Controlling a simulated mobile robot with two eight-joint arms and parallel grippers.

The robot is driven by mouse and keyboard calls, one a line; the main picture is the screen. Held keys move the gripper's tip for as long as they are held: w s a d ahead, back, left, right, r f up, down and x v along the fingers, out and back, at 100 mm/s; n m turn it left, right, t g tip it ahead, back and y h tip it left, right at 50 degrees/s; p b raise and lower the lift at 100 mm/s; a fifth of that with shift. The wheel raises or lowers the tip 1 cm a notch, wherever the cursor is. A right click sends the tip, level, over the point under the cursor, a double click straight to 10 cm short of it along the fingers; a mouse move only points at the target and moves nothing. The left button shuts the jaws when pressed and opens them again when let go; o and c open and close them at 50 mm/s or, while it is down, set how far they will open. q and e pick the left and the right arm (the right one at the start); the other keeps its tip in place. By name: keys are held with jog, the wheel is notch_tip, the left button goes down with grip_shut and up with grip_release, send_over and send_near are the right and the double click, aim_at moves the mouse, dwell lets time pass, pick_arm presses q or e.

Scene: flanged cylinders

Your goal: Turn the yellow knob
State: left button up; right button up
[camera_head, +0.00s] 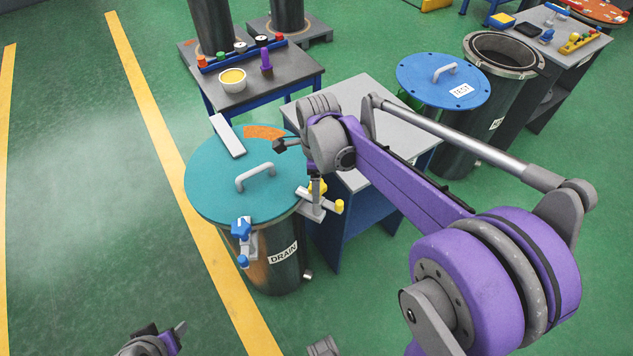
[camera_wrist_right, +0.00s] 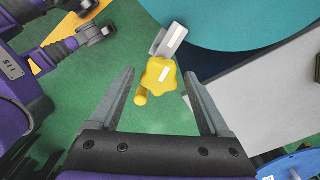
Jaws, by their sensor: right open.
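The yellow knob (camera_head: 318,186) sits on a grey clamp (camera_head: 312,204) at the right rim of the teal-lidded drum marked DRAIN (camera_head: 283,252). In the right wrist view the knob (camera_wrist_right: 158,73) is star-shaped with a white mark, and a small yellow end piece (camera_wrist_right: 141,98) is beside it. My right gripper (camera_wrist_right: 158,78) is open and empty, with one finger on each side of the knob in that view; I see no contact. In the head view my right wrist partly hides the knob. My left gripper (camera_head: 165,338) is partly in view at the bottom edge, its jaws unclear.
A blue-knobbed clamp (camera_head: 241,232) is on the drum's near rim. The teal lid (camera_head: 215,185) has a raised handle (camera_head: 255,177). A grey-topped table (camera_head: 372,120) stands close behind the clamp. A drum with a blue lid (camera_head: 425,85) is farther right. The floor at left is clear.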

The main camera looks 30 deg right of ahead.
jog(key=shift+r, duration=0.1)
jog(key=shift+r+p, duration=1.95)
jog(key=shift+r, duration=1)
jog(key=shift+s+a+n, duration=0.15)
jog(key=shift+s+n, duration=0.15)
jog(key=shift+n, duration=0.1)
jog(key=s+a+f+n+t, duration=0.1)
jog(key=s+a+n+t, duration=0.1)
jog(key=s+n, duration=0.5)
jog(key=s+a+f+n+t, duration=0.2)
jog(key=s+n, duration=0.6)
jog(key=n, duration=0.9)
jog(key=shift+a+t, duration=0.7)
jog(key=shift+a, duration=0.55)
